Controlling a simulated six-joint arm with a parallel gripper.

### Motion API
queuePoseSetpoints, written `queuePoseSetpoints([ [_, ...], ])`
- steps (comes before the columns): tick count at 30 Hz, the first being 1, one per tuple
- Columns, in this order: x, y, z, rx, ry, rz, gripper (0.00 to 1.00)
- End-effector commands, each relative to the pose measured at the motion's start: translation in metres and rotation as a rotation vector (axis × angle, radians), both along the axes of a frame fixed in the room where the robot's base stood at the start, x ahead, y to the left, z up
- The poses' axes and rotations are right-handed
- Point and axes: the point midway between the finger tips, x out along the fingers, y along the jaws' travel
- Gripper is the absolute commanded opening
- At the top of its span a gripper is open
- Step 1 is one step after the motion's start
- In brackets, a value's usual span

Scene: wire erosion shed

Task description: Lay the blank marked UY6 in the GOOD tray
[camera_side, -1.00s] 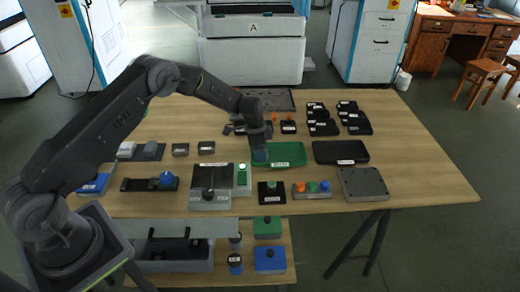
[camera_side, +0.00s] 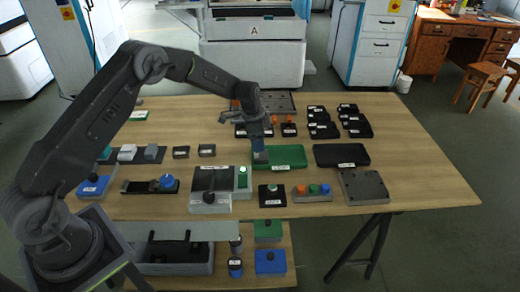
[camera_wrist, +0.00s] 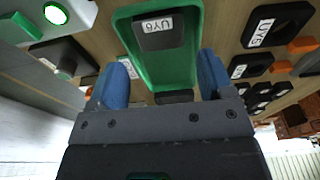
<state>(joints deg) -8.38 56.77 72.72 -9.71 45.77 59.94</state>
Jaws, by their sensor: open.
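The dark blank marked UY6 (camera_wrist: 158,32) lies inside the green tray (camera_wrist: 127,48), toward one end, with its white label facing up in the wrist view. In the side view the green tray (camera_side: 290,156) is at mid-table, and the blank shows as a small grey shape (camera_side: 260,157) at its left end. My gripper (camera_side: 260,151) is just above that end of the tray. In the wrist view my gripper (camera_wrist: 160,78) has its two blue fingers well apart, with nothing between them. The tray's label is too small to read.
A black tray (camera_side: 341,154) stands right of the green one. A grey device with a green button (camera_side: 243,176) stands close left of the tray. The table's right end is clear.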

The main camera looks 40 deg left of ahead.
Motion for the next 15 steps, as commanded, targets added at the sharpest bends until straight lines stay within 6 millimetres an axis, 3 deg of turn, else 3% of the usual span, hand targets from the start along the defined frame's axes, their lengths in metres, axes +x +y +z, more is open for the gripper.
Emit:
queuePoseSetpoints([
  [6, -0.004, 0.005, 0.041, 0.000, -0.001, 0.001, 0.74],
  [15, -0.007, 0.007, 0.059, -0.001, 0.002, 0.001, 0.74],
])
